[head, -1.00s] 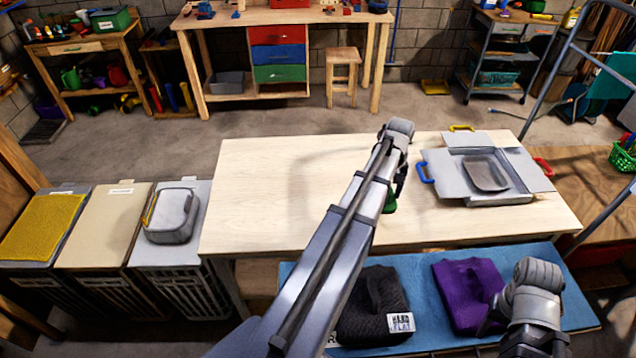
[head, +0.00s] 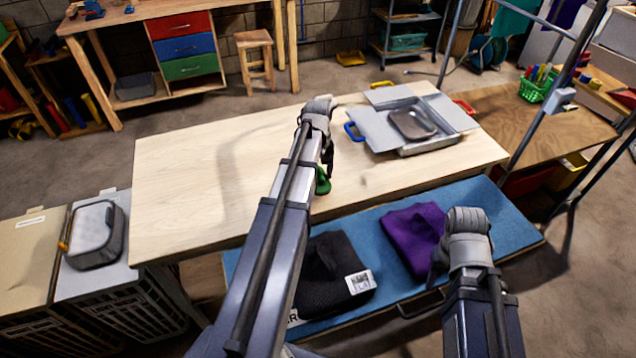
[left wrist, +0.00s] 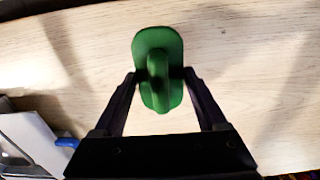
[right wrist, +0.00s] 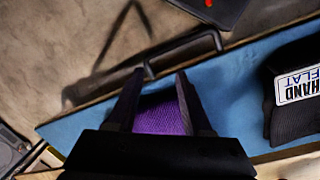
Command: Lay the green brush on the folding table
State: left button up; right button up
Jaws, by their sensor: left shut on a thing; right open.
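The green brush (left wrist: 158,55) is between the fingers of my left gripper (left wrist: 158,75), which is shut on its handle. In the head view only a bit of the green brush (head: 322,181) shows beside my left arm, over the pale wooden folding table (head: 200,160). The table top (left wrist: 240,50) fills the left wrist view behind the brush. I cannot tell whether the brush touches the table.
A grey open case (head: 378,133) with blue and red handles lies on the table's right. A blue bench mat (head: 480,205) in front bears a black knit (head: 325,270) and the purple cloth (head: 408,232). A grey container (head: 95,238) sits on a bin at left. The table's left half is clear.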

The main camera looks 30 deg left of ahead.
aim_at(318, 170)
pick_arm(q)
jog(key=shift+f+b, duration=0.7)
jog(key=shift+f, duration=0.45)
pick_arm(e)
jog(key=shift+f, duration=1.2)
pick_arm(q)
jog(key=shift+f, duration=0.1)
jog(key=shift+f, duration=0.15)
pick_arm(e)
jog(key=shift+f, duration=0.2)
pick_arm(q)
jog(key=o, duration=1.1)
jog(key=shift+r, duration=0.2)
pick_arm(e)
jog(key=shift+r, duration=0.2)
pick_arm(q)
notch_tip(318, 170, up, 12)
jog(key=p, duration=1.2)
jog(key=shift+r, duration=0.1)
pick_arm(e)
notch_tip(318, 170, up, 12)
